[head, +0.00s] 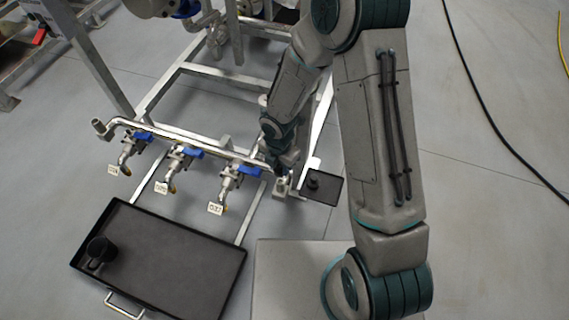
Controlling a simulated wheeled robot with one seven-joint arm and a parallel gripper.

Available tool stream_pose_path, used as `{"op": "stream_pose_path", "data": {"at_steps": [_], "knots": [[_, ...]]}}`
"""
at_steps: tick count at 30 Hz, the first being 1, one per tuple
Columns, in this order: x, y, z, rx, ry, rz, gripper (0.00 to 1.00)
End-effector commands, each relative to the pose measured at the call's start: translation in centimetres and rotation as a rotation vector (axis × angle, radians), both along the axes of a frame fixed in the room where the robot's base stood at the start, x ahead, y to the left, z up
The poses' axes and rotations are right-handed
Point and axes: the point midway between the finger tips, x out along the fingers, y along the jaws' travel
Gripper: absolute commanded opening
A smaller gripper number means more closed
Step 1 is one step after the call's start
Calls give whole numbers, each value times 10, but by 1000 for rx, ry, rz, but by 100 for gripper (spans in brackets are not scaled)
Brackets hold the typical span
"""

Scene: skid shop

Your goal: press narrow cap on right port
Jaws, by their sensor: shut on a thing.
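My gripper (283,183) points down at the right end of the pipe manifold, beside the small black tray. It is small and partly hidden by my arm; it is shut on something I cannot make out. Three ports with blue-handled valves hang from the manifold: left (125,158), middle (175,178) and right port (226,198), each with a white tag. The right port is left of my gripper, apart from it. A black cap-like piece (313,180) stands on the small tray (327,198). A wider black cup-like cap (100,252) stands in the large tray. I cannot tell which is narrow.
The large black tray (190,262) with a metal handle lies at the front left. The metal skid frame (160,95) and pipe rail (190,141) stand behind the ports. A grey surface (290,275) is at the front. A black cable (480,100) crosses the floor at right.

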Motion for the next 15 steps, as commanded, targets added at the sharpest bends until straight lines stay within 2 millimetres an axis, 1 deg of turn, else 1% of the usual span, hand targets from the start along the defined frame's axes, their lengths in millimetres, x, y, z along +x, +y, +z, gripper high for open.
{"op": "stream_pose_path", "data": {"at_steps": [1, 15], "knots": [[0, 0, -7, 0, 0, 0, 11], [0, -1, -50, -1, 1, -1, 11]]}}
